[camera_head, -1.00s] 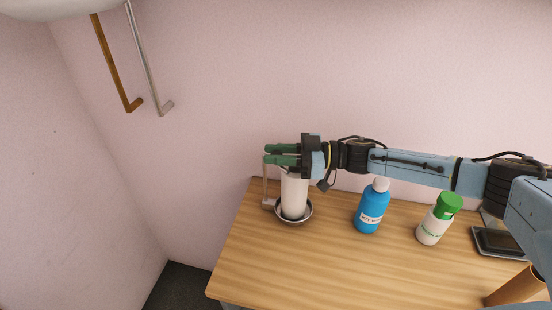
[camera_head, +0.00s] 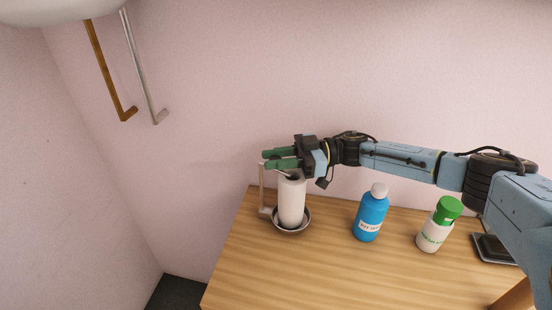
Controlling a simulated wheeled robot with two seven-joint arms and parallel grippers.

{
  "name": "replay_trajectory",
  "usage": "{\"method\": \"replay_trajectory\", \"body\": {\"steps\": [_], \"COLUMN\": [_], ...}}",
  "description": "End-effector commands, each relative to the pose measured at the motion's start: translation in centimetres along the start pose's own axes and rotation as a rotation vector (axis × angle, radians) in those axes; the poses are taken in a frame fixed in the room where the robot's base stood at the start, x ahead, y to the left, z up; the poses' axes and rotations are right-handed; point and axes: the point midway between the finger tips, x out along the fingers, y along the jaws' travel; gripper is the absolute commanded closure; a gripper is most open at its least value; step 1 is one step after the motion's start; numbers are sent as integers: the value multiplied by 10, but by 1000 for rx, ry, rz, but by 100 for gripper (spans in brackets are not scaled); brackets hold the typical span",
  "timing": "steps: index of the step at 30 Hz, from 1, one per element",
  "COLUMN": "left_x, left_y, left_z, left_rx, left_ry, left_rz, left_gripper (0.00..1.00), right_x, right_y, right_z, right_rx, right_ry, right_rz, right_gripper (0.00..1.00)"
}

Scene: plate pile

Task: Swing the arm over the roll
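A white paper roll (camera_head: 291,204) stands upright in a round metal dish (camera_head: 304,224) near the back left edge of the table. The holder's thin metal arm (camera_head: 262,188) rises on the roll's left side and bends at the top toward the roll. My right gripper (camera_head: 279,159) reaches in from the right, its green fingers pointing left just above the roll and at the top of the holder's arm. The gap between the fingers is too small here to tell whether they grip the arm. My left gripper is out of view.
A blue bottle (camera_head: 370,217) and a white bottle with a green cap (camera_head: 440,223) stand right of the roll. A dark tray (camera_head: 494,249) lies farther right. The front left of the wooden table (camera_head: 270,275) is clear. Two L-shaped rods (camera_head: 107,72) hang at the upper left.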

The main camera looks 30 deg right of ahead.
Motion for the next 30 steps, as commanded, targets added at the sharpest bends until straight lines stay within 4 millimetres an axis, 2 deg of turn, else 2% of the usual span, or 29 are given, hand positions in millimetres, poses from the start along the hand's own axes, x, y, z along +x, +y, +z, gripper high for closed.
{"method": "replay_trajectory", "body": {"steps": [1,4,14,17,27,30], "left_x": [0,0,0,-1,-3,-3], "left_y": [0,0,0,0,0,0], "left_z": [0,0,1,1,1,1], "left_rx": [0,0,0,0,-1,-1], "left_ry": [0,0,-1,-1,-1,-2], "left_rz": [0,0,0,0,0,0], "left_gripper": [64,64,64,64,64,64], "right_x": [1,1,0,0,1,1], "right_y": [0,0,0,0,0,0], "right_z": [-1,0,-4,-16,-80,-92], "right_rx": [0,0,-1,-4,-4,-3], "right_ry": [3,2,0,1,1,1], "right_rz": [-2,-2,-1,-1,-2,-1], "right_gripper": [68,56,56,56,56,56]}}
